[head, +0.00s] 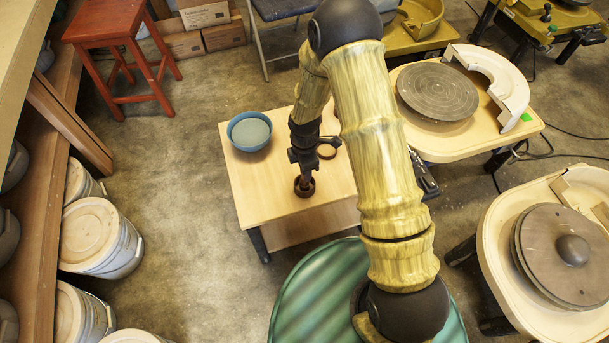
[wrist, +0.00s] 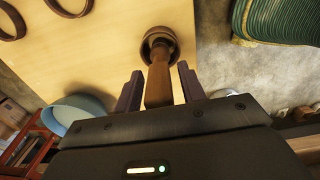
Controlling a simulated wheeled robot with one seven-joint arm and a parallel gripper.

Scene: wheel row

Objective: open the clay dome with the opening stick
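The opening stick (wrist: 159,78) has a brown wooden handle and stands in a small dark brown round holder (head: 304,187) on the light wooden table. The holder also shows in the wrist view (wrist: 166,40). My gripper (wrist: 158,86) points down over the stick, with its handle between the two fingers. A narrow gap shows beside the handle, so the fingers look open around it. The stick's lower end is hidden in the holder. The clay dome (head: 572,250), grey-brown and rounded, sits in the middle of the wheel disc (head: 540,277) at the right, far from my gripper.
A blue bowl (head: 249,132) of greyish liquid stands on the table (head: 253,187), left of my gripper. A brown ring (head: 327,150) lies behind it. Another wheel (head: 438,91) with a bare disc stands at the back right. Lidded buckets (head: 98,236) and a red stool (head: 112,36) stand left.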

